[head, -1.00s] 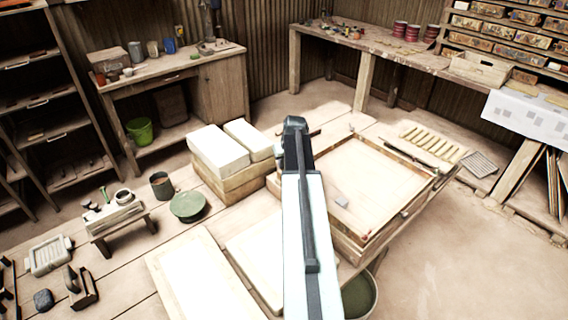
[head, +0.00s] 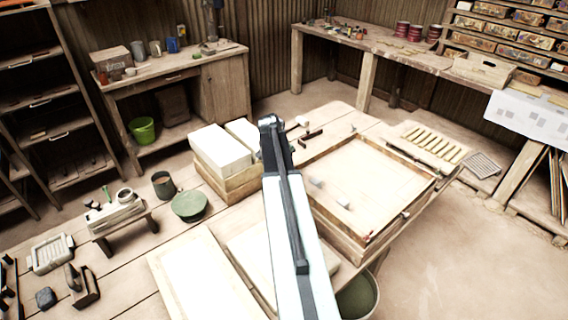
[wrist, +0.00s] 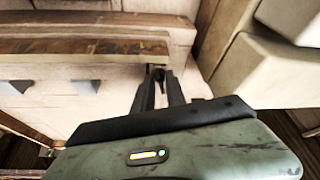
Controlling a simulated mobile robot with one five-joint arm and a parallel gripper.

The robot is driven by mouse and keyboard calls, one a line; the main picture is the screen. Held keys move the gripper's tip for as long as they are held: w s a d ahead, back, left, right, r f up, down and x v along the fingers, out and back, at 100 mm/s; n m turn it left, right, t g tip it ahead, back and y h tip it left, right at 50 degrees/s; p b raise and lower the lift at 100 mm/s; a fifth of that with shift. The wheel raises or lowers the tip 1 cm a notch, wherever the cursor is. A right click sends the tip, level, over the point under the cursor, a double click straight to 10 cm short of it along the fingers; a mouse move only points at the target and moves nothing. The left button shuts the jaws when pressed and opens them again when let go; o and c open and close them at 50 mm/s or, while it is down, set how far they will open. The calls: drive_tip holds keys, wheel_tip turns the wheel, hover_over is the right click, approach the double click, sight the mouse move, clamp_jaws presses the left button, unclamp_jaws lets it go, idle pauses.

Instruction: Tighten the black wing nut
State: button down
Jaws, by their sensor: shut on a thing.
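In the wrist view my gripper (wrist: 158,76) reaches down to the end of a wooden frame bar (wrist: 90,47). Its two dark fingers are close together and shut on a small dark thing at the bar's end, seemingly the black wing nut. The fingertips largely hide it, and its wings cannot be made out.
White blocks (head: 220,150) on wood stand left of my arm. A green round pan (head: 189,206) and a dark cup (head: 163,184) are farther left. A dark red handle-like thing (head: 311,136) lies behind the frame.

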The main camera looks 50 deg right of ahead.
drive_tip(key=shift+w+a+m+g, duration=0.15)
drive_tip(key=shift+m+g, duration=0.45)
drive_tip(key=shift+m, duration=1)
drive_tip(key=c, duration=1.4)
unclamp_jaws()
drive_tip(key=shift+o, duration=0.2)
drive_tip(key=p+v, duration=0.7)
drive_tip(key=shift+r, duration=0.35)
drive_tip(key=shift+w+a, duration=0.1)
